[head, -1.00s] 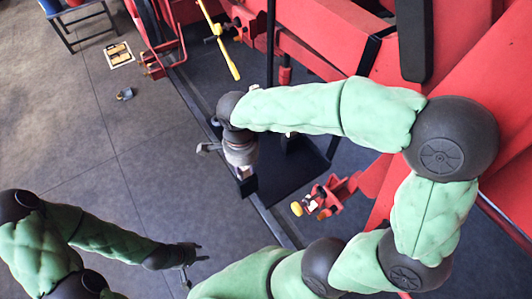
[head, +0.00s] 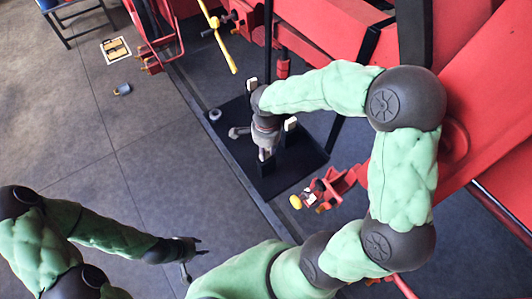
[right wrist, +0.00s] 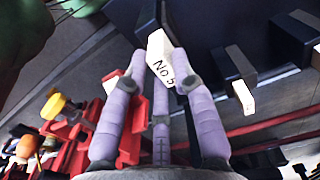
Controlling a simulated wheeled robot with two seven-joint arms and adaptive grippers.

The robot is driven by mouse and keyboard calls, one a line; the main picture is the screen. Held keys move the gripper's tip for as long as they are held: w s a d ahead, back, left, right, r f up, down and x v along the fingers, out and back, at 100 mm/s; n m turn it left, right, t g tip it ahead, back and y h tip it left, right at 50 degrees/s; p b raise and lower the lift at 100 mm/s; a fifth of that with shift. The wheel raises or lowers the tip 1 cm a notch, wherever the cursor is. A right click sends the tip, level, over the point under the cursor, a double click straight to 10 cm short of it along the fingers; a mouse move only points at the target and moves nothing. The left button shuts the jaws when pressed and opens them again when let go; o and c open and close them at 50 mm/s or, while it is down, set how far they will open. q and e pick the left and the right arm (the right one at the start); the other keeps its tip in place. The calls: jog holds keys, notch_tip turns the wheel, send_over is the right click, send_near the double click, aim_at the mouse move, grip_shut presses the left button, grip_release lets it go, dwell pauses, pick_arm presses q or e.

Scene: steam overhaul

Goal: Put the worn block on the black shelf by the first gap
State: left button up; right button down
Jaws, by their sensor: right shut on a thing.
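The white block marked "No 5" (right wrist: 161,58) is between the fingertips of my right gripper (right wrist: 160,75) in the right wrist view, against a dark upright piece. I cannot tell whether it is the worn one. In the head view my right gripper (head: 258,145) is over the black shelf (head: 308,160), shut on the block; its fingers partly hide it. Other pale blocks in dark holders stand on the shelf, one at the back (head: 252,84) and one at the right (head: 290,123). My left gripper (head: 190,262) is open and empty over the floor.
Red machine beams (head: 340,40) rise behind and right of the shelf. A yellow-ended red fitting (head: 296,202) lies close in front. A small grey cylinder (head: 122,89) and a yellow-marked mat (head: 115,49) lie on the floor at left. The middle floor is clear.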

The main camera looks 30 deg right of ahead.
notch_tip(320, 180, down, 2)
jog(key=shift+f, duration=0.2)
jog(key=shift+f+b, duration=0.2)
jog(key=shift+b, duration=0.1)
jog(key=c, duration=1)
grip_release()
jog(key=shift+r, duration=0.2)
jog(key=shift+r+p, duration=0.3)
jog(key=shift+p, duration=0.05)
notch_tip(320, 180, up, 11)
jog(key=shift+s+r+p, duration=0.1)
jog(key=shift+r+p, duration=0.1)
jog(key=shift+p, duration=0.2)
